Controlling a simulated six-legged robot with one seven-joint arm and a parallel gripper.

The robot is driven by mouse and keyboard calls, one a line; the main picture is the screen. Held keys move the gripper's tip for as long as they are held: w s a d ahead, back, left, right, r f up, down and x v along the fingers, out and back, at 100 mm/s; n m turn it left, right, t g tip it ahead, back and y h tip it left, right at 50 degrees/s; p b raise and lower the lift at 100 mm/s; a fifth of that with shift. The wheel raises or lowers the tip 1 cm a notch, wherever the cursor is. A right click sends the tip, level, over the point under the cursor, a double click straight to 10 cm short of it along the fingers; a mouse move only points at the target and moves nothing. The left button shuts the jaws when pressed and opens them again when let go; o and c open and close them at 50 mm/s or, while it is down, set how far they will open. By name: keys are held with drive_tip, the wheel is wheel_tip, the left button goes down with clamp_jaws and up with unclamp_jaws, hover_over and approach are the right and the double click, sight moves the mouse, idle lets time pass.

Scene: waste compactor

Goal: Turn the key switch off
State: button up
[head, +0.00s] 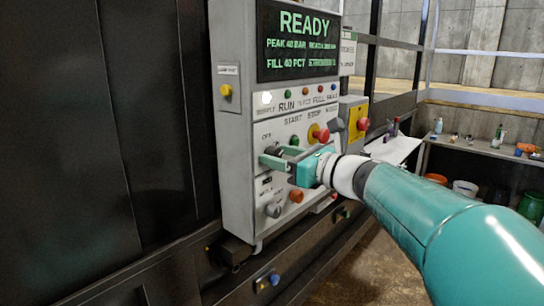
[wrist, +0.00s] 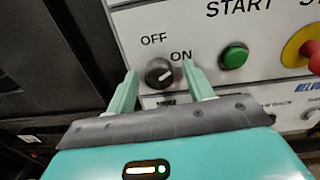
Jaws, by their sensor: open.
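The key switch (wrist: 159,73) is a round dark knob on the light grey panel, with OFF printed above left and ON above right. Its pale mark appears to lean toward ON. My gripper (wrist: 160,69) is open, with one teal finger on each side of the knob. I cannot tell whether either finger touches it. In the head view my gripper (head: 271,157) is at the panel's lower left, under the OFF label, and largely hides the knob.
A green START button (wrist: 234,56) is close on the right, with a red mushroom stop button (head: 320,134) on a yellow base beyond it. Below my gripper are an orange button (head: 296,196) and a grey knob (head: 273,211). The display (head: 299,41) reads READY.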

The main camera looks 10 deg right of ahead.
drive_tip(key=c, duration=1)
drive_tip(key=shift+o, duration=0.2)
drive_tip(key=shift+n, duration=0.3)
drive_tip(key=n, duration=1.1)
